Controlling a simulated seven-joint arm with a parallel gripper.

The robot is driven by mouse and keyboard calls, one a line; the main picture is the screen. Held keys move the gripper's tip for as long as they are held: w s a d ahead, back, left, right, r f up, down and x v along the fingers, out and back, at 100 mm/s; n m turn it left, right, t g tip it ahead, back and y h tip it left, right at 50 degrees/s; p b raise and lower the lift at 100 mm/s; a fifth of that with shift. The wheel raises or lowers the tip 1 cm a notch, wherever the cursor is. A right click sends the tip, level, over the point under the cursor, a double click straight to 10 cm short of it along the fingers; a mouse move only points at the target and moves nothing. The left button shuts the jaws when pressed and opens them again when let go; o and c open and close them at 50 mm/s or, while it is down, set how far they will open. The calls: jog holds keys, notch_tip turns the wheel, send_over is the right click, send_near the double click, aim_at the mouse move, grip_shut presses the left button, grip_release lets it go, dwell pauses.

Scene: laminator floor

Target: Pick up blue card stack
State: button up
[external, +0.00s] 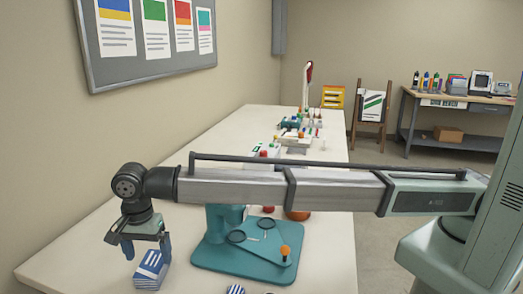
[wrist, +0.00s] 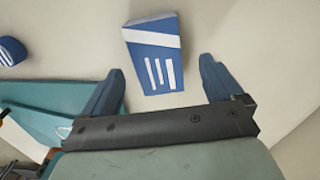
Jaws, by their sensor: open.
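The blue card stack (external: 151,270) is a small block of blue and white striped cards on the white table, near its front left. My gripper (external: 147,252) is right above the stack, pointing down, with its fingers apart. In the wrist view the blue card stack (wrist: 154,55) lies just beyond the gap between the two blue fingers of my gripper (wrist: 160,85). Its blue top has white bars and a white diagonal band. The gripper is open and holds nothing. I cannot tell exactly how high the fingertips are above the stack.
A teal board (external: 240,262) with round black-rimmed parts and an orange knob lies right of the stack. A small blue and white striped round item (external: 235,289) sits at the front edge of view; it also shows in the wrist view (wrist: 12,50). Several items stand farther back.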

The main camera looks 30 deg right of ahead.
aim_at(152, 263)
notch_tip(152, 263, down, 4)
jog(key=shift+d+f, duration=0.1)
jog(key=shift+f, duration=0.15)
jog(key=c, duration=1.2)
jog(key=shift+o, duration=0.2)
jog(key=shift+r, duration=0.15)
